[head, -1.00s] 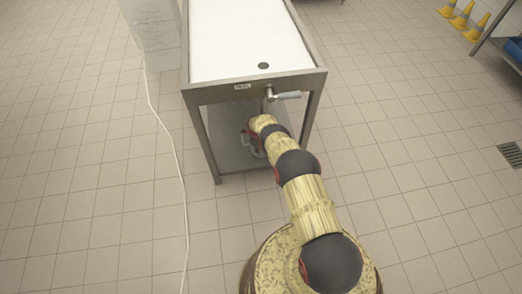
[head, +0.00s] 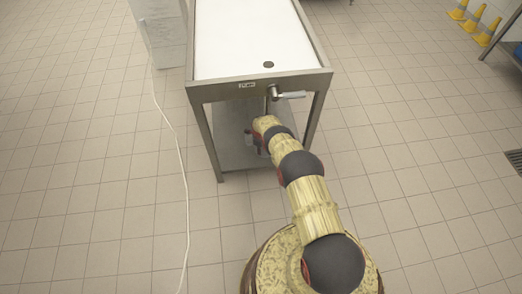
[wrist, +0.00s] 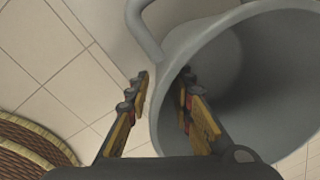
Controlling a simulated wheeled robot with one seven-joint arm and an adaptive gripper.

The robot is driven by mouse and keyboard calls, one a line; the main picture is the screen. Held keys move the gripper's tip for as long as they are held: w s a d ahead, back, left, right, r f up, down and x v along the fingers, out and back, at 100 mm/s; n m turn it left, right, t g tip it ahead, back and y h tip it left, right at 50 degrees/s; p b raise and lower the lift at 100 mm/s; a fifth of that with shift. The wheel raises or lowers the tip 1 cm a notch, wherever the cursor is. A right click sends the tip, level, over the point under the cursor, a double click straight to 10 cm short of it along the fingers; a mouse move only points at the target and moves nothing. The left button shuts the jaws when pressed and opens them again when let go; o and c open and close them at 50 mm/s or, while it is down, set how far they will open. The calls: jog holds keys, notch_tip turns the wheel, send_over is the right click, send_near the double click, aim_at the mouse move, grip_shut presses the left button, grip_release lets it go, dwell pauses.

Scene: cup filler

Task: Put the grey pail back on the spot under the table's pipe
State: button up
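The grey pail (wrist: 177,110) fills the right of the wrist view, its mouth turned toward the camera and a curved grey handle at its upper left. The spot under the pipe is hidden by my arm.
The table's metal legs (head: 213,150) stand on both sides of my gripper, with a grey lower shelf (head: 232,155) between them. A white cable (head: 180,170) runs over the floor at left. Yellow cones (head: 470,20) stand far right.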

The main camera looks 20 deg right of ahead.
notch_tip(320, 180, up, 8)
jog(key=p, duration=0.4)
jog(key=shift+s+a+f, duration=0.15)
jog(key=shift+s+a, duration=0.15)
dwell(0.3)
